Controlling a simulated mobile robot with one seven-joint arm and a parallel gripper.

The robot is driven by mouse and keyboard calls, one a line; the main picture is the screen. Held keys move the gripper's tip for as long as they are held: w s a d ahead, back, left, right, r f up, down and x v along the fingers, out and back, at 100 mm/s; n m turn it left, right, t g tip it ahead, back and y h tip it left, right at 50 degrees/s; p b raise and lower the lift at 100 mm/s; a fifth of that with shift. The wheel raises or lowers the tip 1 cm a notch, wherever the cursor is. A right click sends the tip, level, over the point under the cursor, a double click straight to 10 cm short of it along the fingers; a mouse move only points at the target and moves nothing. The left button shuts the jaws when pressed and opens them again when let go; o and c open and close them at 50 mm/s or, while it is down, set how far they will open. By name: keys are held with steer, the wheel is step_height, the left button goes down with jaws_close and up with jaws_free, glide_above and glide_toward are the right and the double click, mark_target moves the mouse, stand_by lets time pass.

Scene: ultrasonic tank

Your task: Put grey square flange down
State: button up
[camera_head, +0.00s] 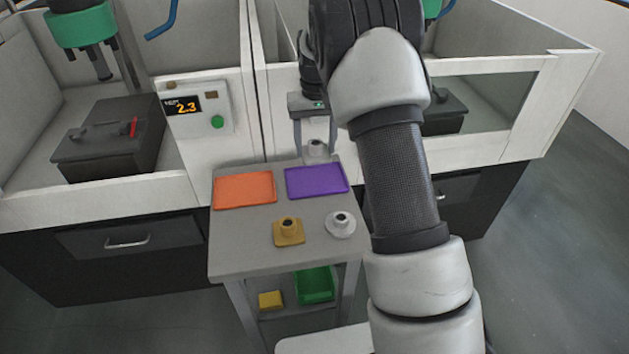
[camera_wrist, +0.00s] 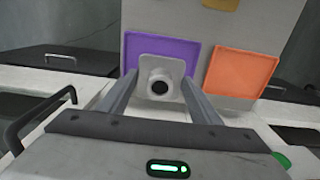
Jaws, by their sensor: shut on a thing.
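The grey square flange (camera_wrist: 160,73) is between the two fingers of my gripper (camera_wrist: 160,95) in the wrist view, its round bore facing the camera. In the head view the flange (camera_head: 317,149) shows just behind the purple tray, below my gripper (camera_head: 316,135). My gripper is shut on it. From these views I cannot tell how high it is above the surface. The purple tray (camera_head: 316,181) on the cart top is empty.
An orange tray (camera_head: 244,189) lies left of the purple one, empty. A yellow square flange (camera_head: 288,232) and a round silver flange (camera_head: 340,224) stand in front on the cart (camera_head: 238,245). White cabinets with a display panel (camera_head: 199,108) rise behind.

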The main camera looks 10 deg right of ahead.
step_height(320, 180, down, 9)
steer(key=shift+r, duration=0.15)
stand_by(0.4)
steer(key=o, duration=1.2)
steer(key=shift+b, duration=0.3)
steer(key=shift+o, duration=0.2)
